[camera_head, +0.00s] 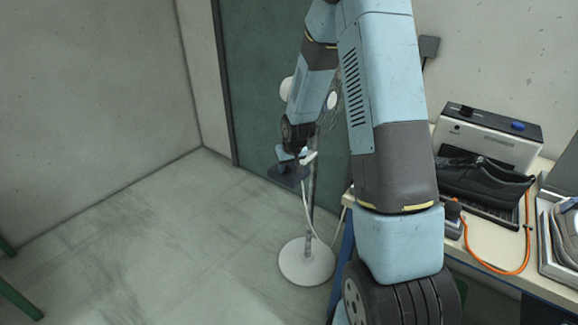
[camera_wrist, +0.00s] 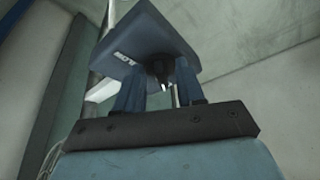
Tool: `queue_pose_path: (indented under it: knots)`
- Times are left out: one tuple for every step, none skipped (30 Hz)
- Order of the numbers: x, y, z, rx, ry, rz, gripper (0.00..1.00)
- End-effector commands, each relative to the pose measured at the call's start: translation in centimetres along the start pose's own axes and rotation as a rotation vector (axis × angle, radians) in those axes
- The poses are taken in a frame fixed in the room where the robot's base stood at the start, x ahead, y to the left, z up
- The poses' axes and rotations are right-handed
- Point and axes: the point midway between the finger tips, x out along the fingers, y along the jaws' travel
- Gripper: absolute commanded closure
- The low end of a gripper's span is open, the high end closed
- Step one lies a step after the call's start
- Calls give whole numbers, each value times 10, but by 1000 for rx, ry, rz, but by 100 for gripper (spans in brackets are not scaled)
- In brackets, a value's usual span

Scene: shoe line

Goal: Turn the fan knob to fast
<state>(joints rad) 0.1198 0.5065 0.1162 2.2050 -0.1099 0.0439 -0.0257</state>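The fan stands behind my arm in the head view; its white round base (camera_head: 306,264) and thin pole (camera_head: 312,205) show, and its head is mostly hidden. A dark control box (camera_head: 287,173) is on the pole. In the wrist view the box (camera_wrist: 152,30) fills the upper middle, tilted, with a small white label whose text I cannot read surely. A dark knob (camera_wrist: 160,70) is on its near face. My gripper (camera_wrist: 161,78) is at the box, its two blue fingers apart on either side of the knob. I see no clear contact with the knob.
A workbench (camera_head: 490,240) at the right bears a black shoe (camera_head: 484,180), a grey box with a blue knob (camera_head: 490,135) and an orange cable (camera_head: 500,268). A green door (camera_head: 262,80) and walls are behind.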

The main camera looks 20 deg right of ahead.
Motion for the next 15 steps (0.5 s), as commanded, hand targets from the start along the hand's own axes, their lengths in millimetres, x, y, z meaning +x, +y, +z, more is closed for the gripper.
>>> queue_pose_path:
  knots:
    - [0,0,0,0,0,0,62]
    - [0,0,0,0,0,0,62]
    - [0,0,0,0,0,0,62]
    - [0,0,0,0,0,0,62]
    - [0,0,0,0,0,0,62]
    - [0,0,0,0,0,0,66]
    - [0,0,0,0,0,0,68]
    - [0,0,0,0,0,0,71]
    - [0,0,0,0,0,0,75]
    - [0,0,0,0,0,0,78]
    - [0,0,0,0,0,0,81]
    - [0,0,0,0,0,0,85]
    - [0,0,0,0,0,0,88]
    - [0,0,0,0,0,0,90]
    - [0,0,0,0,0,0,94]
